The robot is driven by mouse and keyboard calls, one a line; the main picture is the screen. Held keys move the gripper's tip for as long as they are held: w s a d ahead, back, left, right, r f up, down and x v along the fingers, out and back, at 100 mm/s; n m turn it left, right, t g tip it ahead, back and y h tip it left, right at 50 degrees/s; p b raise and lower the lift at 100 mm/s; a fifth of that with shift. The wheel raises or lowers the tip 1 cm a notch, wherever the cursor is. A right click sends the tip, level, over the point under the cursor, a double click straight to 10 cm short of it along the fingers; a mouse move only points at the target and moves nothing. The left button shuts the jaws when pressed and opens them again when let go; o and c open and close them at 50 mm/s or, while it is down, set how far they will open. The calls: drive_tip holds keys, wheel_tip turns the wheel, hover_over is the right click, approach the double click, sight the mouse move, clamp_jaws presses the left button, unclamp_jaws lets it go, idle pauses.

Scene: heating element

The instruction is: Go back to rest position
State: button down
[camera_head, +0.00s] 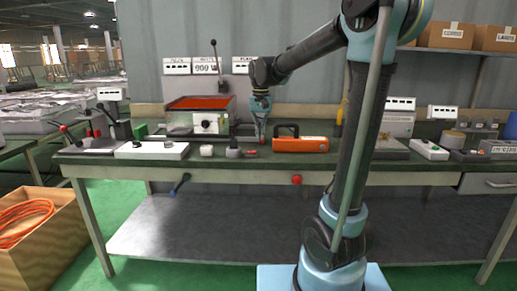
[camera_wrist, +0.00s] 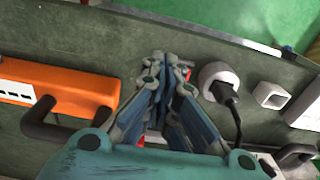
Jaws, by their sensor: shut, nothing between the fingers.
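My gripper (camera_head: 262,138) is shut and empty, pointing down over the workbench in the head view. It hangs just left of the orange tool case (camera_head: 300,144) with a dark handle. In the wrist view my gripper (camera_wrist: 165,65) shows its fingers together in the middle. The orange case (camera_wrist: 60,90) is to its left there. A round white and grey piece with a black plug and cable (camera_wrist: 222,84) is to its right. A small red thing shows partly behind the fingers. I cannot tell whether the fingertips touch the bench top.
The heating box (camera_head: 205,118) with a red top stands left behind my gripper. A white power strip (camera_head: 152,150) and a small white block (camera_head: 206,150) lie along the bench front. A shelf with cardboard boxes (camera_head: 452,36) is at upper right. A wooden crate (camera_head: 40,215) stands on the floor at left.

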drive_tip(key=s+d+f, duration=0.6)
drive_tip(key=s, duration=0.3)
drive_tip(key=s+d+f+t, duration=0.1)
drive_tip(key=s+d+f, duration=0.4)
drive_tip(key=s, duration=0.4)
drive_tip(key=s+d+f+t, duration=0.1)
drive_tip(key=s+d+f, duration=0.5)
drive_tip(key=s+d, duration=0.2)
drive_tip(key=shift+s+f+n, duration=0.3)
drive_tip(key=shift+s+f, duration=0.05)
drive_tip(key=shift+s, duration=0.7)
